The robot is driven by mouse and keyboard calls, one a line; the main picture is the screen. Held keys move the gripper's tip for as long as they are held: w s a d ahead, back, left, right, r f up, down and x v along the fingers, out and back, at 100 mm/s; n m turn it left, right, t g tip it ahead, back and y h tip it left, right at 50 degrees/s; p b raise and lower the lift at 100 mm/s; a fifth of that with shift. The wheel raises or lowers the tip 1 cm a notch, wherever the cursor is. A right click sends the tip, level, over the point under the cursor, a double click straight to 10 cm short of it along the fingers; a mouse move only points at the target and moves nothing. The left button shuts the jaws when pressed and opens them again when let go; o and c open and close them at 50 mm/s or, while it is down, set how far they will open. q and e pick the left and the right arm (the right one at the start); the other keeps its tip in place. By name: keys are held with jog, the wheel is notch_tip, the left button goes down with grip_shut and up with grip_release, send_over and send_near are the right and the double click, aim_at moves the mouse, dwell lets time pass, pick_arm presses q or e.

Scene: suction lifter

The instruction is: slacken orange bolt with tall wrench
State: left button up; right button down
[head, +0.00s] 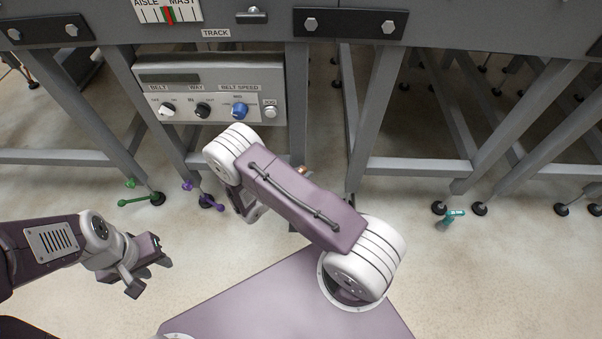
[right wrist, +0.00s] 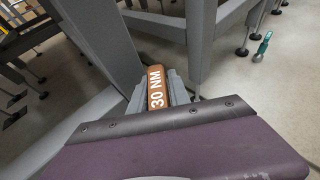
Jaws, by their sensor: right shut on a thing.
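In the head view, my own right arm hides this gripper, and only a small coppery bit (head: 302,170) shows beside the arm. My left gripper (head: 151,274) is open and empty, low at the left above the floor. I cannot make out an orange bolt in either view.
Grey table legs and crossbars (head: 410,166) stand ahead. A control box with knobs (head: 208,92) hangs under the table. Green (head: 137,200) and purple (head: 205,196) handles lie low by the left feet. A teal piece (head: 451,217) is at right. The front floor is clear.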

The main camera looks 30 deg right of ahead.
notch_tip(320, 180, down, 5)
jog(key=b, duration=0.3)
jog(key=shift+r, duration=0.2)
jog(key=shift+f, duration=0.2)
dwell(0.4)
jog(key=shift+f, duration=0.65)
dwell(0.4)
jog(key=n+t+y, duration=0.1)
jog(key=n+t, duration=0.1)
jog(key=w+n+t+y, duration=0.1)
jog(key=n+t+y, duration=0.1)
jog(key=a+n+t+y, duration=0.1)
jog(key=n+t, duration=0.1)
jog(key=n, duration=0.1)
jog(key=shift+w+f+t+y, duration=0.15)
jog(key=shift+f+t+y, duration=0.15)
jog(key=shift+y, duration=0.1)
